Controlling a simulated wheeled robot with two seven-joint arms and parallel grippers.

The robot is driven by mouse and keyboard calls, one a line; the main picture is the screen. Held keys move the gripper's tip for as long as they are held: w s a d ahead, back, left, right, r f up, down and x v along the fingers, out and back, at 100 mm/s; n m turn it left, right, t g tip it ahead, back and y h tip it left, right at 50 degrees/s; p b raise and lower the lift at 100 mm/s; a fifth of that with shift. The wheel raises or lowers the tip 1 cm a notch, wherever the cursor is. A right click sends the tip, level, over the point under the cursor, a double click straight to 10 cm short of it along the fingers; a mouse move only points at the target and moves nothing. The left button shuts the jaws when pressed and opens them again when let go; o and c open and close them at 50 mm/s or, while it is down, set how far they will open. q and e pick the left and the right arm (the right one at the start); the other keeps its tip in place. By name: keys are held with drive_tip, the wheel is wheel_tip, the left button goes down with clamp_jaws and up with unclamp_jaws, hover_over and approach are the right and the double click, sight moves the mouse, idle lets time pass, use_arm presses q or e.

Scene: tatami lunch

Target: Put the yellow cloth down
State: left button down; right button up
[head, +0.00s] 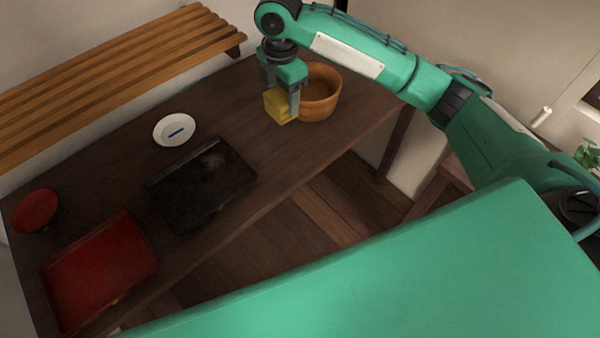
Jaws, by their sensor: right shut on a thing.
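The yellow cloth (279,106) is a small folded block between the fingers of my right gripper (281,100), in the upper middle of the head view. The right gripper points down and is shut on the cloth. The cloth appears at the dark wooden table (110,165), just left of and in front of a round wooden bowl (322,97). I cannot tell whether the cloth touches the table top or hangs slightly above it. My left gripper is not in view.
A white dish with a blue mark (174,130) and a black tray (200,187) stand left of the cloth. A red tray (98,270) and a red round dish (36,211) are at the left end. A slatted wooden bench (110,80) runs behind the table.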

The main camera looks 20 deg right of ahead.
drive_tip(key=shift+s+d, duration=0.2)
drive_tip(key=shift+s+f+n, duration=0.1)
drive_tip(key=shift+f+n, duration=0.1)
drive_tip(key=shift+n, duration=0.1)
wheel_tip(320, 180, down, 16)
drive_tip(key=shift+r+p, duration=0.2)
drive_tip(key=shift+p, duration=0.3)
wheel_tip(320, 180, down, 4)
drive_tip(key=shift+r, duration=0.25)
drive_tip(key=shift+f, duration=0.1)
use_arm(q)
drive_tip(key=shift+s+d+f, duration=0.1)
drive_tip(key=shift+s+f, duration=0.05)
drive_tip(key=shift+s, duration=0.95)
use_arm(e)
drive_tip(key=o, duration=0.9)
drive_tip(key=shift+f, duration=0.15)
